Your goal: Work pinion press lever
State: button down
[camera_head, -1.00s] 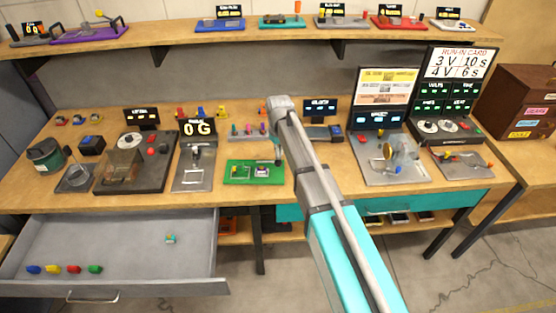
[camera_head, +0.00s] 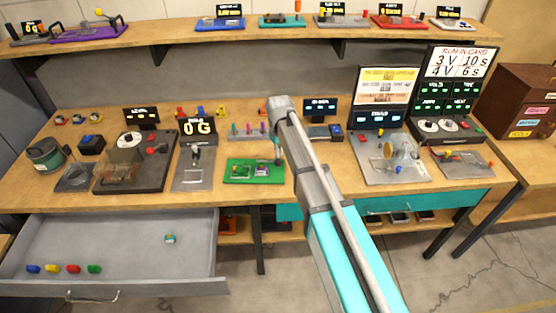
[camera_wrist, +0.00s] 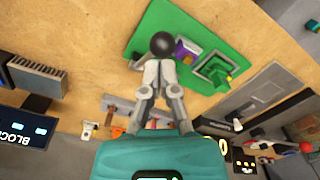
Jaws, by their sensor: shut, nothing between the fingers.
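A green board (camera_head: 238,178) lies on the bench in front of my arm and also shows in the wrist view (camera_wrist: 150,27). In the wrist view a black ball knob (camera_wrist: 163,43), which looks like the lever's end, is just beyond my fingertips. Whether they touch it I cannot tell, and the lever's shaft is hidden. A purple block with a white part (camera_wrist: 186,50) and a green fixture (camera_wrist: 214,71) are on the board. My gripper (camera_wrist: 156,68) is shut and empty, and in the head view (camera_head: 278,158) it hangs at the board's right edge.
A grey plate with a 0 G display (camera_head: 199,128) stands left of the board. An open drawer (camera_head: 120,245) juts out at the lower left. Bare wood lies in front of the board.

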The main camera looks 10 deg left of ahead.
aim_at(279, 161)
jog(key=shift+f+b, duration=2.6)
jog(key=shift+f, duration=0.1)
jog(key=shift+r, duration=0.1)
jog(key=shift+r+p, duration=5)
jog(key=shift+p, duration=0.1)
jog(key=shift+d, duration=0.1)
jog(key=s+d+m, duration=0.4)
jog(key=s+d, duration=0.5)
jog(key=d, duration=0.5)
jog(key=s+d+m, duration=0.4)
jog(key=s+d, duration=0.6)
jog(key=d, duration=0.5)
jog(key=shift+s+d+f+m+b, duration=0.25)
jog(key=shift+d+f+m+b, duration=0.05)
jog(key=shift+f+b, duration=0.15)
